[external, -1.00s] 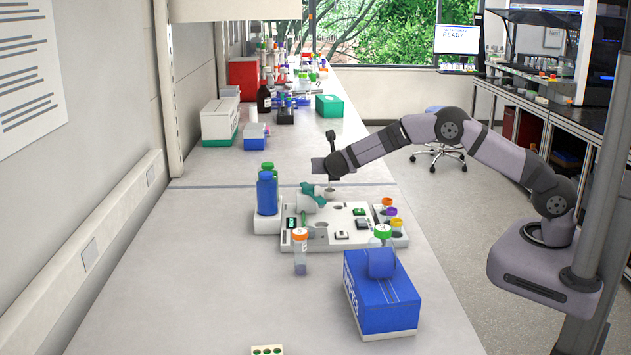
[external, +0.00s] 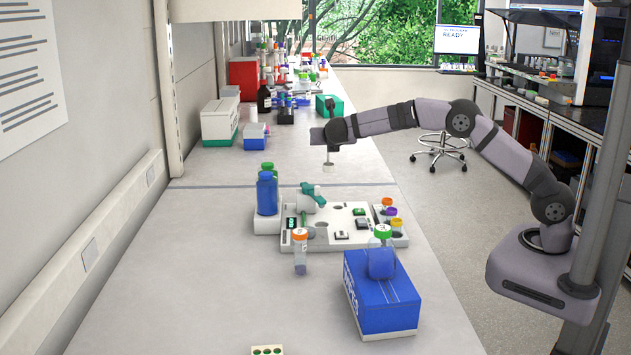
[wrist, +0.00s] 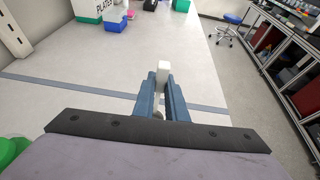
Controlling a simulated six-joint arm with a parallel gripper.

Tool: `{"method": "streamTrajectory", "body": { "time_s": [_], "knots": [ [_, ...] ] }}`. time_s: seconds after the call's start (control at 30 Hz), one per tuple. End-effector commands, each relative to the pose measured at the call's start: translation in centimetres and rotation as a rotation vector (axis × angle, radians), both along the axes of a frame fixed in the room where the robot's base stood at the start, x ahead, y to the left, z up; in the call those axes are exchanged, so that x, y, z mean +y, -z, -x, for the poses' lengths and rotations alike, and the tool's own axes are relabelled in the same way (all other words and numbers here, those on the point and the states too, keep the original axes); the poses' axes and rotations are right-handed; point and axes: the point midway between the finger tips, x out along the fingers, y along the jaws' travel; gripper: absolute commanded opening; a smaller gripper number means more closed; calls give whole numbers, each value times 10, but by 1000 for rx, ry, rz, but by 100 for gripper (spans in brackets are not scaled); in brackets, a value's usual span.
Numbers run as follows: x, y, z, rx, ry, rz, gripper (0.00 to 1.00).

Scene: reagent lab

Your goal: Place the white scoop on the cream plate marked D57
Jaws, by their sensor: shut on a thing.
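My gripper (external: 328,151) is shut on the white scoop (external: 328,167) and holds it in the air above the far side of the cream board. In the wrist view the white scoop (wrist: 162,72) stands up between the fingers of my gripper (wrist: 161,95); its lower part is mostly hidden. A small cream plate with green wells (external: 267,350) is cut off by the bottom edge of the external view. I can read no D57 mark on it or anywhere else.
The cream board (external: 345,230) holds small items and colour-capped tubes. A blue bottle (external: 267,192) stands at its left, an orange-capped tube (external: 300,252) at its front. A blue box (external: 383,303) bears a green-capped bottle (external: 381,257). The bench's front left is clear.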

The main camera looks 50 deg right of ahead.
Motion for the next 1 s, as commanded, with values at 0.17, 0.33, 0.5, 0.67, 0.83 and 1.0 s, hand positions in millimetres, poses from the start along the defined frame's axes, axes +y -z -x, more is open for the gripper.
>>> {"method": "streamTrajectory", "body": {
  "time_s": [0.17,0.33,0.5,0.67,0.83,1.0],
  "knots": [
    [41,-5,4,0,-61,0,0],
    [103,-13,14,-1,-156,0,0],
    [177,-23,34,-2,-267,0,0],
    [244,-32,62,-1,-376,-1,0],
    [315,-40,101,-1,-499,0,0],
    [382,-48,151,0,-627,0,0]
  ]
}}
